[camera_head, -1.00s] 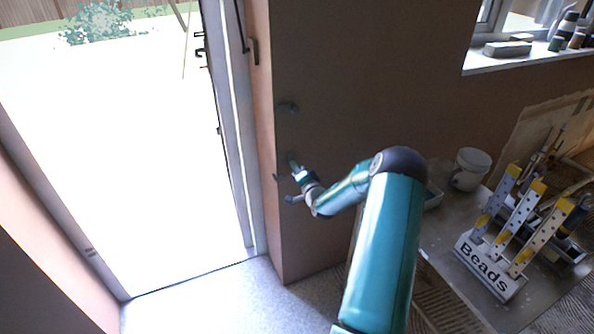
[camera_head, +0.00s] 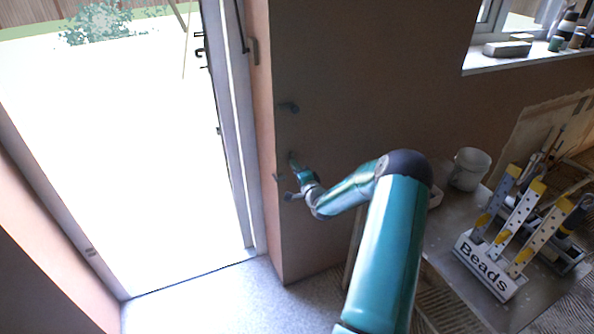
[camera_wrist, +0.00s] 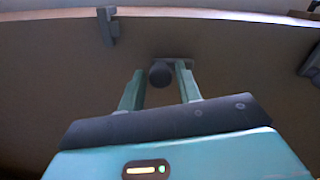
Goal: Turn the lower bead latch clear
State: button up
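The lower latch (camera_head: 292,157) is a small dark piece on the wall beside the doorway. In the wrist view it shows as a dark round knob (camera_wrist: 160,74) on a short plate. My gripper (camera_head: 299,167) is at this latch. In the wrist view my gripper (camera_wrist: 160,88) is open, one green finger on each side of the knob, with a gap visible at both sides. Whether the fingertips touch the plate I cannot tell. The upper latch (camera_head: 289,107) sits higher on the same wall, apart from my gripper, and partly shows at the wrist view's right edge (camera_wrist: 312,65).
A small grey fitting (camera_wrist: 108,25) sits near the wall edge, left of my fingers in the wrist view. The open doorway (camera_head: 150,180) is on the left.

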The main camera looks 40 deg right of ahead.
jog(key=shift+o, duration=0.9)
jog(key=v, duration=1.3)
jog(key=shift+s+a, duration=0.15)
jog(key=shift+s, duration=0.2)
